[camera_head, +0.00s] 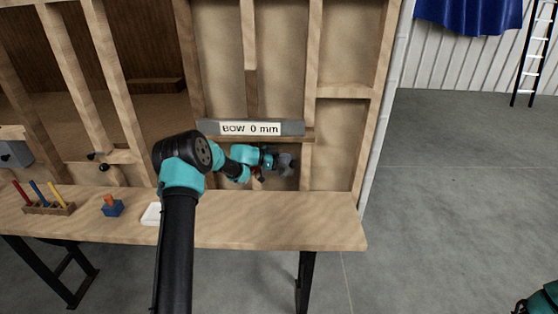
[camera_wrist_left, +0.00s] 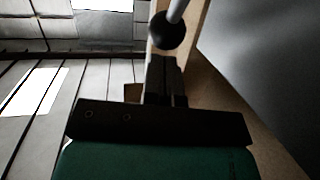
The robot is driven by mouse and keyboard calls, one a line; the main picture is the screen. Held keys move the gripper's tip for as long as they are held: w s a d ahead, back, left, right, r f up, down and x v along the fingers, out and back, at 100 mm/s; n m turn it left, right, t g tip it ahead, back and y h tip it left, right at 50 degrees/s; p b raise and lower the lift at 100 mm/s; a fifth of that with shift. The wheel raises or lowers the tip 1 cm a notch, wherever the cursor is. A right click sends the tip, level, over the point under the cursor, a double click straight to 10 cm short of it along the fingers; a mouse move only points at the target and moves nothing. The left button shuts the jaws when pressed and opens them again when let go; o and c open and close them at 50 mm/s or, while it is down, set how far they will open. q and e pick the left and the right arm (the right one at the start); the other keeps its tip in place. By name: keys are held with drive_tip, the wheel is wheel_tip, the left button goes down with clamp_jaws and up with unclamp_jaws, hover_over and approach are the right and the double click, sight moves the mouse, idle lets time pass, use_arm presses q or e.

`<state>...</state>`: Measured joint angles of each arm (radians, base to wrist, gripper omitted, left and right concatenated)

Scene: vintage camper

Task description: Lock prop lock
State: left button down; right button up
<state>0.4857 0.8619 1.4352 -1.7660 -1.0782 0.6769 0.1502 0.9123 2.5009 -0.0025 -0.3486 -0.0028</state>
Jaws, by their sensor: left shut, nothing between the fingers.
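My left gripper (camera_head: 287,165) is in front of the wall frame, just below a grey bar with a sign reading "BOW 0 mm" (camera_head: 250,128). Its fingers (camera_wrist_left: 162,68) are shut and empty in the wrist view. A dark ball knob (camera_wrist_left: 172,30) on a pale rod (camera_wrist_left: 177,8) shows close beyond the fingertips there; I cannot tell whether they touch. It may be the prop lock's handle, but I cannot be sure. The gripper and wrist hide this spot in the head view. A small red part (camera_head: 258,175) shows under the wrist. My right gripper is not in view.
A wooden bench (camera_head: 285,235) runs below the wall frame. On it are a rack of coloured sticks (camera_head: 48,208), a blue block with an orange top (camera_head: 112,207) and a white tray (camera_head: 152,214). Black knobs (camera_head: 103,167) sit on the frame at left. The bench's right part is clear.

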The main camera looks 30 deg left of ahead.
sight(294, 162)
use_arm(q)
drive_tip(key=shift+s+d+x, duration=0.1)
drive_tip(key=shift+s+x, duration=0.05)
drive_tip(key=shift+x, duration=0.75)
drive_tip(key=shift+s+d+x, duration=0.1)
drive_tip(key=shift+s+x, duration=0.1)
drive_tip(key=shift+x, duration=0.7)
drive_tip(key=shift+w+d+f, duration=0.35)
drive_tip(key=shift+d+f, duration=0.3)
drive_tip(key=shift+f, duration=0.1)
drive_tip(key=v, duration=1.7)
drive_tip(key=shift+a, duration=0.15)
